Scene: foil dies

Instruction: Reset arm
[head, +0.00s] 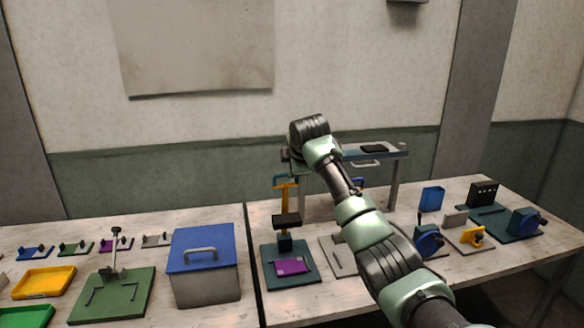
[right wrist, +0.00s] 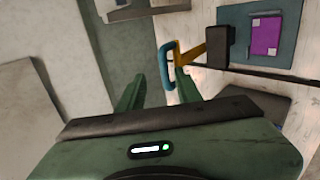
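My right arm (head: 362,215) reaches up from the lower right across the right table, with its dark wrist end (head: 310,128) above a press. In the right wrist view my right gripper (right wrist: 157,82) is open, with two green fingers apart and nothing held between them. The press's blue handle (right wrist: 165,65) on a yellow lever (right wrist: 192,53) shows beyond the fingers, close to the right one. The same press (head: 285,220) stands on a teal base with a purple piece (head: 290,267) on it. In the head view the arm hides the right fingers. My left arm is not in view.
A grey box with a blue lid (head: 203,248) stands left of the press. A green plate with a post (head: 113,290) and a yellow tray (head: 43,282) are further left.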

